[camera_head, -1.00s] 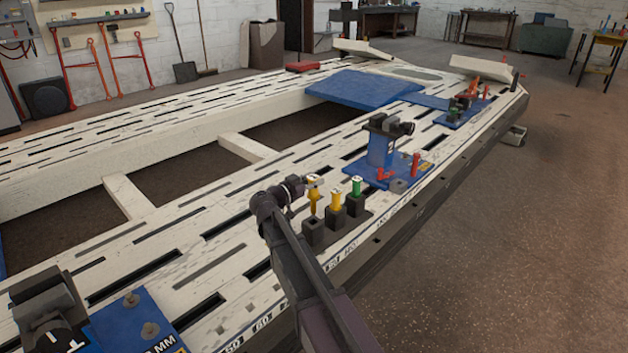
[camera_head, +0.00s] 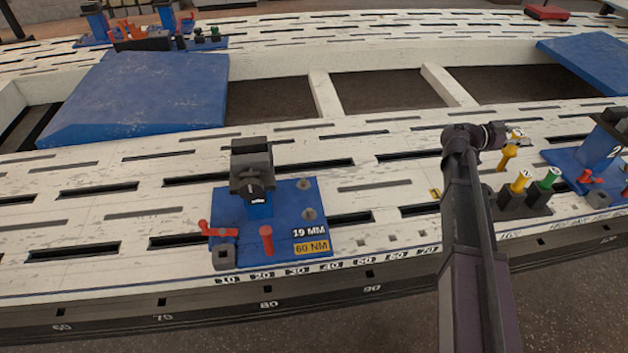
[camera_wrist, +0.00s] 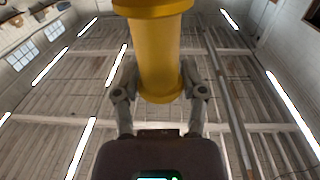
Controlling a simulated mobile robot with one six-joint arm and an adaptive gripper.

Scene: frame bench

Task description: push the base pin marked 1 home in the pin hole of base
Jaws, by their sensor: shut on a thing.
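My gripper (camera_head: 514,137) is shut on a yellow pin (camera_head: 507,156) with a pale top, held upright in the air above the bench. In the wrist view, the yellow pin (camera_wrist: 156,60) stands between the two fingers (camera_wrist: 160,92). The mark on it is too small to read. The base (camera_head: 285,205) is a blue plate at the middle left of the head view, carrying a grey clamp (camera_head: 251,168) with a 1 on its dial. A grey block (camera_head: 223,257) with a dark opening at its front left corner looks like the pin hole. The pin is far to its right.
Another yellow pin (camera_head: 520,182) and a green pin (camera_head: 548,179) stand in dark holders just below the held pin. A second blue fixture (camera_head: 570,163) stands at the right. The slotted bench top between base and holders is low and clear.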

